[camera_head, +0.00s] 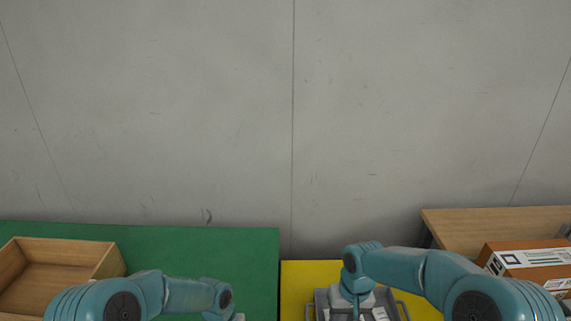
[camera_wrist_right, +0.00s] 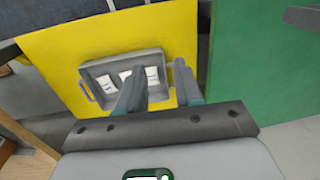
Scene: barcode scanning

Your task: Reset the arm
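My right arm (camera_head: 400,268) reaches over the grey tray (camera_head: 397,308) on the yellow table, its wrist pointing down. In the right wrist view my right gripper (camera_wrist_right: 160,66) has its two fingers apart, with nothing between them. The fingers stand in front of the grey tray (camera_wrist_right: 88,88), which holds white labelled items (camera_wrist_right: 152,76). My left arm (camera_head: 180,294) extends low over the green table. Only a pale sliver of my left gripper (camera_head: 238,317) shows at the bottom edge; its fingers are out of frame.
A wooden open box (camera_head: 62,245) sits on the green table (camera_head: 200,245) at left. The yellow table (camera_head: 298,285) is in the middle. An orange-brown carton (camera_head: 525,262) with labels stands on a wooden table (camera_head: 470,225) at right. A grey wall is behind.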

